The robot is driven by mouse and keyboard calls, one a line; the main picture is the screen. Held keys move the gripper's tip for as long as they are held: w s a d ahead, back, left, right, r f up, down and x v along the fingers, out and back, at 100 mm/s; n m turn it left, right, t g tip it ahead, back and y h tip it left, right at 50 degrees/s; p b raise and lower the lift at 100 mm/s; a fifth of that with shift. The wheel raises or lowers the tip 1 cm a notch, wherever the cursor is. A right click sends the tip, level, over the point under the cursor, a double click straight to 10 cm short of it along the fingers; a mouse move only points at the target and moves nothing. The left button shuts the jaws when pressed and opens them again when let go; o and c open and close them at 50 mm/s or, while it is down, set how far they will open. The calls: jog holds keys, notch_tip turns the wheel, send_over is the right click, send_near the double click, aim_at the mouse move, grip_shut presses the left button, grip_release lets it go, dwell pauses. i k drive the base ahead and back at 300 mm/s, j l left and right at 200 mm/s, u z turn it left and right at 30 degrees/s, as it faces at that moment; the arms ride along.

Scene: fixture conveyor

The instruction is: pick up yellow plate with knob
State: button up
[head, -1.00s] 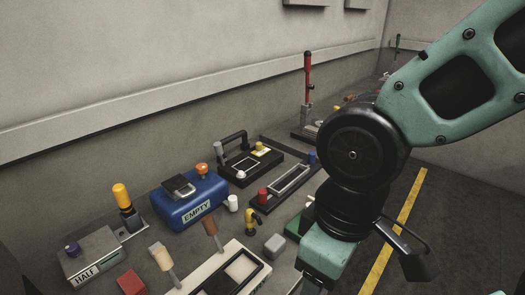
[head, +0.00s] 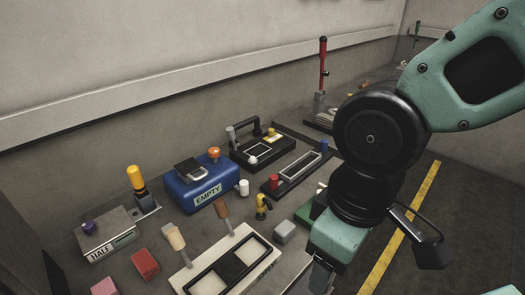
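A small yellow piece with a dark spot on top (head: 271,135), which looks like the yellow plate with knob, sits at the right part of a black tray-like fixture (head: 240,158) with a raised handle. It is small, and its knob is hard to make out. My gripper (head: 322,278) hangs at the lower middle, nearer to me and well apart from the yellow piece. Its fingers are mostly hidden by my wrist and run to the frame's lower edge, so their opening does not show.
A blue box marked EMPTY (head: 178,199) stands left of the black fixture. A black frame with a red and a blue post (head: 274,182) lies right of it. A yellow floor line (head: 398,245) runs at right.

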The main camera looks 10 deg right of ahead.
aim_at(272, 137)
jog(key=i+l+u, duration=0.1)
jog(key=u, duration=0.6)
jog(key=i+l+u, duration=0.15)
jog(key=l+u, duration=0.2)
jog(key=l, duration=0.4)
jog(key=l+u, duration=0.4)
jog(key=l, duration=0.35)
jog(key=l+u, duration=0.1)
jog(key=l, duration=2.1)
